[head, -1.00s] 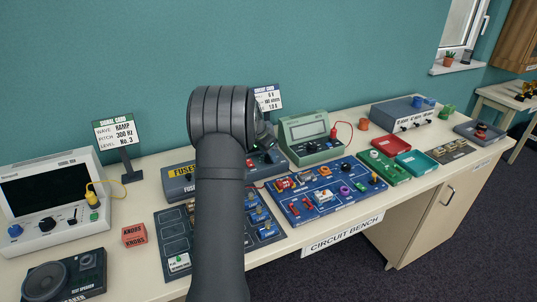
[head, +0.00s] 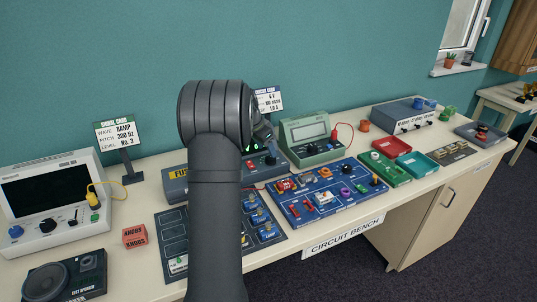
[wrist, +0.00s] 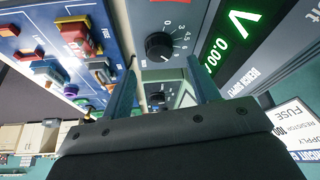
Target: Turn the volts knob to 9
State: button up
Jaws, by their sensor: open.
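The volts knob (wrist: 158,46) is a round black knob on a grey panel, with a printed scale around it including 0, 3, 4.5 and 6.
A green meter (head: 312,140) stands right of the supply, and a blue circuit board (head: 325,195) with several parts lies in front. A fuse box (head: 176,186) is to the left. A supply card (head: 268,100) stands behind. The bench is crowded around the supply.

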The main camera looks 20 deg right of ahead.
aim_at(270, 158)
jog(key=v, duration=1.2)
jog(key=shift+r, duration=0.3)
jog(key=shift+a+f, duration=0.1)
jog(key=x, duration=1.7)
jog(key=shift+f, duration=0.15)
jog(key=shift+f, duration=0.25)
jog(key=shift+s+r+n+t, duration=0.1)
jog(key=shift+r+n+t, duration=0.2)
jog(key=shift+n, duration=0.4)
jog(key=n+t+y, duration=0.1)
jog(key=n, duration=0.3)
jog(key=shift+s+r+n+t, duration=0.1)
jog(key=shift+r+n+t, duration=0.15)
jog(key=shift+n+t, duration=0.05)
jog(key=v, duration=1.4)
jog(key=shift+r, duration=0.4)
